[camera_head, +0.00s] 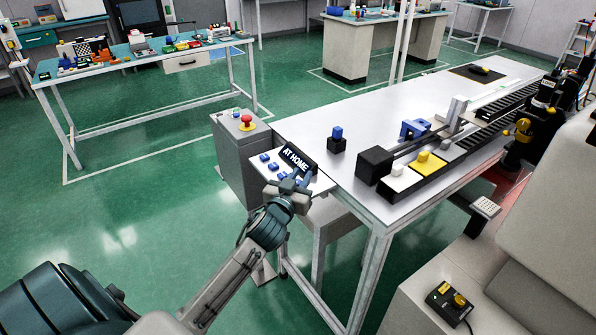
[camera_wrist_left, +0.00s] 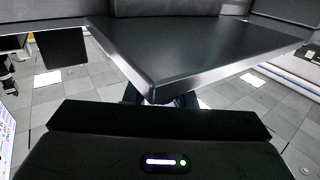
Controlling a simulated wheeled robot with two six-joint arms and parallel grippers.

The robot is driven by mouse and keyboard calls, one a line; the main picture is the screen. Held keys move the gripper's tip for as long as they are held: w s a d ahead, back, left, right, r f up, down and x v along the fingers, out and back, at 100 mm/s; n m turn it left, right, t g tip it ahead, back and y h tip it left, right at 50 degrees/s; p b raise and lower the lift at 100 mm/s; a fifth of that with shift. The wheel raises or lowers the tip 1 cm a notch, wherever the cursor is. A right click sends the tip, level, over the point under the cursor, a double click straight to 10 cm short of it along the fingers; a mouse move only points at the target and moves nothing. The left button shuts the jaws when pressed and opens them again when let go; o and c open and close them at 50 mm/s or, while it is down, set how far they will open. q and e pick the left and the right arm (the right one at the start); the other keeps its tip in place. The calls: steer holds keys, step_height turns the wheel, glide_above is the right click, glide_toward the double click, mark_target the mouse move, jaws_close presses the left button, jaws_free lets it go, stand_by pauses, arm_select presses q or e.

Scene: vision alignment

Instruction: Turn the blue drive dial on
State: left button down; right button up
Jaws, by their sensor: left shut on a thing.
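A small white control panel (camera_head: 314,186) with a black display reading "AT HOME" (camera_head: 299,158) sits at the near left corner of the long table. Blue controls (camera_head: 265,157) show on its left part, with another (camera_head: 273,166) just beside it. My left gripper (camera_head: 296,178) is over the front of the panel, shut on a small blue dial that its fingers mostly hide. The dial's pointing direction cannot be made out. The left wrist view shows dark surfaces and a grey tiled floor; no dial is visible there. My right gripper is not in view.
A grey cabinet with a red emergency button (camera_head: 246,120) stands left of the panel. On the long table (camera_head: 355,110) are a blue block on a black base (camera_head: 337,138), white and yellow blocks (camera_head: 424,158) and a rail.

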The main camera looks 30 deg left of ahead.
arm_select(q)
steer(key=shift+r+m+h+p, duration=0.15)
steer(key=shift+m+h+p, duration=0.4)
steer(key=shift+h, duration=0.35)
steer(key=shift+d+m+h, duration=0.1)
steer(key=shift+m+h, duration=0.45)
steer(key=shift+h, duration=0.25)
steer(key=shift+f+m+h+b, duration=0.25)
steer(key=shift+m+h+b, duration=0.25)
steer(key=shift+h, duration=0.1)
steer(key=shift+d+m+h+b, duration=0.15)
steer(key=shift+m+h+b, duration=0.25)
steer(key=shift+h+b, duration=0.4)
steer(key=shift+r+m+h+b, duration=0.1)
steer(key=shift+m+h+b, duration=0.25)
steer(key=shift+h, duration=0.15)
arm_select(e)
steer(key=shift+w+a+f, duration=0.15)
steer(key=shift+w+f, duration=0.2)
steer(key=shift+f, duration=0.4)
arm_select(q)
steer(key=shift+d, duration=0.1)
